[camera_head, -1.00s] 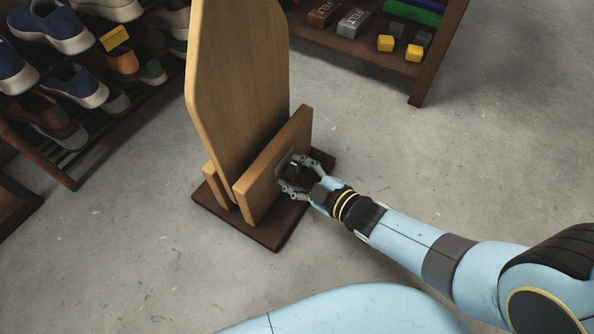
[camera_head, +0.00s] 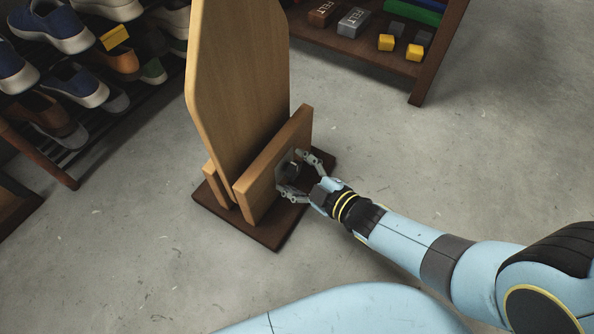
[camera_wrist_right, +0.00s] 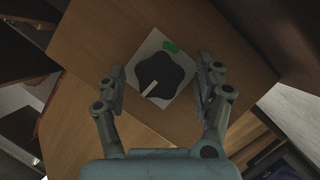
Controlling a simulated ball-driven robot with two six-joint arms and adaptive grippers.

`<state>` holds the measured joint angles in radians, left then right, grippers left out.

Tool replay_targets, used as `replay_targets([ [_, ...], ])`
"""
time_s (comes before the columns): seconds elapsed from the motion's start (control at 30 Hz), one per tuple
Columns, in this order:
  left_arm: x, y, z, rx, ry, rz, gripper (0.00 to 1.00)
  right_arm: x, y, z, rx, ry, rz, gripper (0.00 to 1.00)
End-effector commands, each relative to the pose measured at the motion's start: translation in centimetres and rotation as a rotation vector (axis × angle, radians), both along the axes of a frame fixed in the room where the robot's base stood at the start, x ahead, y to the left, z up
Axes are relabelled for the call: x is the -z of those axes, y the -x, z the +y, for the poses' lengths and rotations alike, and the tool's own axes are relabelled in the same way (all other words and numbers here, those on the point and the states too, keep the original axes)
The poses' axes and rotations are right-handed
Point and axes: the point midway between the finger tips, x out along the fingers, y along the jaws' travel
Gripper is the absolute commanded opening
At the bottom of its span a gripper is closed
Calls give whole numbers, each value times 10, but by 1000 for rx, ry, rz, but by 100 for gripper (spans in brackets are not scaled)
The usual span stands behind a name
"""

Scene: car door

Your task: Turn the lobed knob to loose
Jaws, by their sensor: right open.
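The dark lobed knob (camera_wrist_right: 163,76) sits on a pale square plate (camera_wrist_right: 143,51) on a wooden board. A light pointer strip (camera_wrist_right: 150,88) on it aims to the lower left in the right wrist view. A green mark (camera_wrist_right: 171,46) lies at the plate's upper edge, away from the pointer. My right gripper (camera_wrist_right: 160,80) is open, with one finger on each side of the knob and gaps between. In the head view my right gripper (camera_head: 291,170) faces the board's front, and the knob shows small and dark between its fingers. My left gripper is out of view.
The wooden board (camera_head: 262,183) belongs to a tall upright stand on a dark base (camera_head: 268,236). A shoe rack (camera_head: 70,110) stands at the left. A shelf (camera_head: 425,75) with felt blocks and yellow pieces stands behind. The floor at right is clear.

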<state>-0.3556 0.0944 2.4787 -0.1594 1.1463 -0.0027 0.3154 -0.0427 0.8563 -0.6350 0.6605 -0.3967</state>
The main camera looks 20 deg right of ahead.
Motion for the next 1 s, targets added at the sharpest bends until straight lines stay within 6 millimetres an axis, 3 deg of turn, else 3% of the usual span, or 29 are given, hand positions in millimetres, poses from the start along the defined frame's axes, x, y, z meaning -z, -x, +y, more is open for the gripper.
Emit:
replay_targets([
  [0.27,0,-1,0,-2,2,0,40,-11,0,1,-2,-1,-2,69],
  [0.73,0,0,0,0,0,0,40,-83,0,0,0,1,-4,69],
  [1.0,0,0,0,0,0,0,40,-100,0,0,0,0,0,69],
])
